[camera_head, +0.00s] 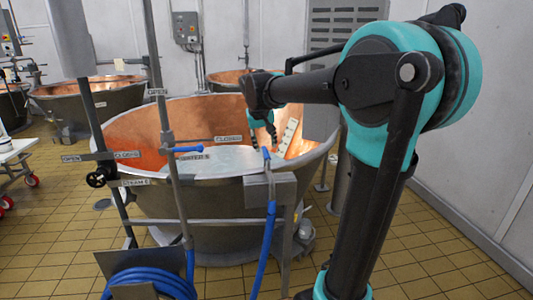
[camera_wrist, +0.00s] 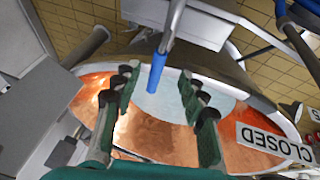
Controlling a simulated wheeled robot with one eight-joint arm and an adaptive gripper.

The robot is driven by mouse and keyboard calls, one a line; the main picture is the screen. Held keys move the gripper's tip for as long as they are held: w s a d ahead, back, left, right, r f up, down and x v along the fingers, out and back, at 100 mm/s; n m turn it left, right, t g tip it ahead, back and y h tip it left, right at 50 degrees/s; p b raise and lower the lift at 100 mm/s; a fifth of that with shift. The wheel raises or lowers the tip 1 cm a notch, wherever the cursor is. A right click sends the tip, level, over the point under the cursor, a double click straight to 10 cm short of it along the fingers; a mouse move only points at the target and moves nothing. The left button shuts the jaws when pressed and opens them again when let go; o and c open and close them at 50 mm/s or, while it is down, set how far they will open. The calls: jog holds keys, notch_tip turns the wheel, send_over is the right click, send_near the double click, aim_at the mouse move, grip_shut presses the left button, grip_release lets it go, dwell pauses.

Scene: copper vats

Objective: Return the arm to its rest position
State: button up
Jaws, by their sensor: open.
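My arm, black and teal, rises at the right of the head view and reaches left over the near copper vat (camera_head: 150,122). My gripper (camera_head: 262,128) hangs from its end, pointing down near the vat's front rim. In the wrist view my gripper (camera_wrist: 160,88) is open, with its fingers apart and nothing clasped. A lever with a blue grip (camera_wrist: 157,72) shows between the fingers there. In the head view this blue grip (camera_head: 266,154) stands just below the fingertips. I cannot tell whether they touch it.
A second blue-gripped lever (camera_head: 188,150) sits left on the pipe frame. OPEN and CLOSED signs (camera_head: 229,139) mark the levers. Pale liquid (camera_head: 222,160) lies in the vat. A blue hose (camera_head: 150,278) is coiled in front. More vats (camera_head: 95,95) stand behind; tiled floor is clear at right.

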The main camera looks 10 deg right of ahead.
jog(key=s+d+f+y, duration=0.1)
jog(key=s+d+f, duration=0.1)
jog(key=s+f, duration=1)
jog(key=s+d+f+y, duration=0.1)
jog(key=s+d+f, duration=0.1)
jog(key=s+f, duration=1)
jog(key=s, duration=0.3)
jog(key=shift+d+f, duration=0.2)
jog(key=shift+d, duration=0.15)
jog(key=shift+d, duration=0.1)
